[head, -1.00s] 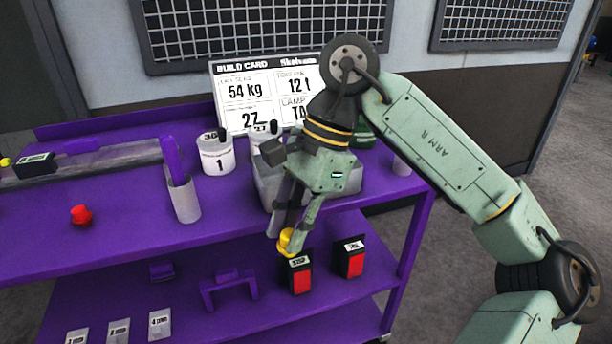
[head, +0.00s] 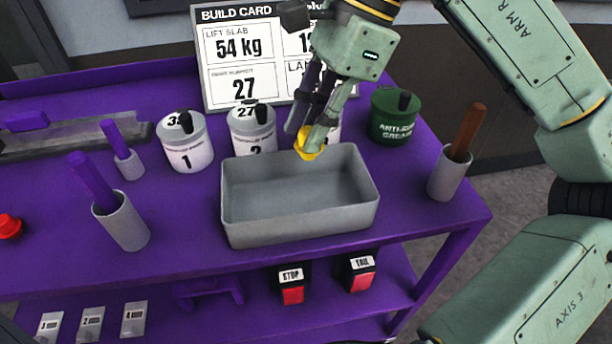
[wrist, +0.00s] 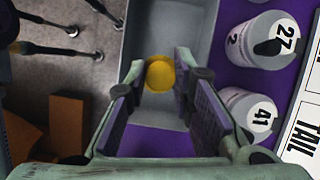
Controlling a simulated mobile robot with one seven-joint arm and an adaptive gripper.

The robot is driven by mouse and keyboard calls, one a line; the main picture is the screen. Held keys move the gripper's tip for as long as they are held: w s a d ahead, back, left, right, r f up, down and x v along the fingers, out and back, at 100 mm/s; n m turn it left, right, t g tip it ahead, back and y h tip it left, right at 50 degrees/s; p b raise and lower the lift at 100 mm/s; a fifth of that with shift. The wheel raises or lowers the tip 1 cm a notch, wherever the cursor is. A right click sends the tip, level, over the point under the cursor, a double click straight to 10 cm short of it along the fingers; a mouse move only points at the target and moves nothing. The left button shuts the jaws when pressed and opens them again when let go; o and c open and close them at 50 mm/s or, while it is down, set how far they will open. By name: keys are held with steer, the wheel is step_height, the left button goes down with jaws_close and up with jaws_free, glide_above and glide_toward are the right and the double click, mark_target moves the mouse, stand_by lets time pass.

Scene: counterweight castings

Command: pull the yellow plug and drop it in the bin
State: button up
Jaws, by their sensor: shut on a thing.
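The yellow plug (head: 309,148) is held between the fingertips of my gripper (head: 313,132), with its rounded end down. The grey bin (head: 300,224) is an open, empty rectangular tray on the purple bench top. In the head view the plug shows against the bin's back rim, towards the right. In the wrist view the plug (wrist: 160,75) shows between the fingers of my gripper (wrist: 163,80), over the near end of the bin's inside (wrist: 160,25). Its height above the bin is hard to tell.
White canisters (head: 187,146) and (head: 252,130) stand behind the bin, with a green grease tub (head: 394,118) at the back right. A grey cup with a brown handle (head: 447,180) is right of the bin. A cup with a purple handle (head: 121,222) is left.

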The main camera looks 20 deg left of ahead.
mark_target(311, 159)
steer(key=shift+s+f+b, duration=0.1)
steer(key=shift+f+b, duration=2.2)
steer(key=shift+f, duration=0.7)
steer(key=o, duration=1)
steer(key=v, duration=1.2)
steer(key=shift+a+r, duration=0.1)
